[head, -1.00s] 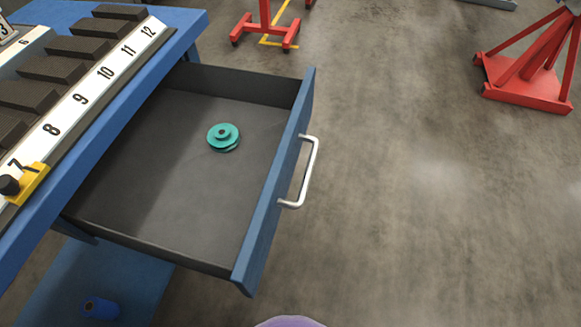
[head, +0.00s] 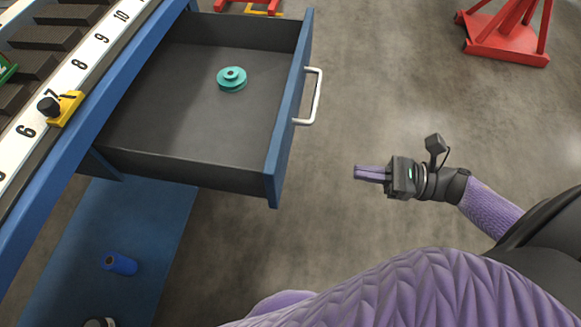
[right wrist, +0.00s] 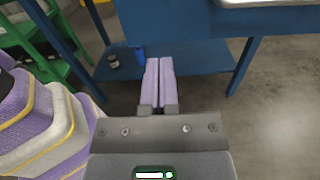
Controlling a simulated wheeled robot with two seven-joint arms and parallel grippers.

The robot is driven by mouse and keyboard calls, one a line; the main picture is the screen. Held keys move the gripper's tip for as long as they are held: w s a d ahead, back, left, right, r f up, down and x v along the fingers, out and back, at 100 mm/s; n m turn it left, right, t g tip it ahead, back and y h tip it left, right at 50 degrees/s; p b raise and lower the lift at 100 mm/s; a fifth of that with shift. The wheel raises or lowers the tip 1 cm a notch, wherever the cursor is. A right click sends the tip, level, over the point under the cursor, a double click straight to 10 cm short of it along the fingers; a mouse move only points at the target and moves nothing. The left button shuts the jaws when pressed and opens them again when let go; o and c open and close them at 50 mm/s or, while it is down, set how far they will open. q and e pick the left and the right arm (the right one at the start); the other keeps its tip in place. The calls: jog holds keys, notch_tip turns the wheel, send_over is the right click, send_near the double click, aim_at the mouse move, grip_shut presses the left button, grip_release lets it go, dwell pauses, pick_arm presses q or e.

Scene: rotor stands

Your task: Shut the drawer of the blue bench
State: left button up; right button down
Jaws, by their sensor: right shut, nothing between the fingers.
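The drawer (head: 200,110) of the blue bench (head: 112,100) is pulled well out in the head view. Its blue front panel (head: 290,110) has a silver bar handle (head: 314,98). A teal pulley-like part (head: 231,79) lies on the drawer floor. My right gripper (head: 358,172) is shut and empty, to the right of the front panel and lower in the picture, apart from it. In the right wrist view the closed fingers (right wrist: 158,62) point toward the bench's lower shelf, with the blue drawer front (right wrist: 220,22) above. My left gripper is not in view.
A numbered white rail (head: 62,75) with dark blocks and a yellow clip (head: 65,108) runs along the bench top. A blue cylinder (head: 120,263) lies on the lower shelf (head: 150,225). A red stand (head: 505,35) is at the back right. The floor right of the drawer is clear.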

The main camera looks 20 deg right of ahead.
aim_at(284, 160)
jog(key=x, duration=1.1)
jog(key=shift+w+a+b, duration=0.1)
jog(key=shift+w+b, duration=0.15)
jog(key=shift+b, duration=0.05)
jog(key=shift+w+a, duration=0.25)
jog(key=shift+a, duration=0.15)
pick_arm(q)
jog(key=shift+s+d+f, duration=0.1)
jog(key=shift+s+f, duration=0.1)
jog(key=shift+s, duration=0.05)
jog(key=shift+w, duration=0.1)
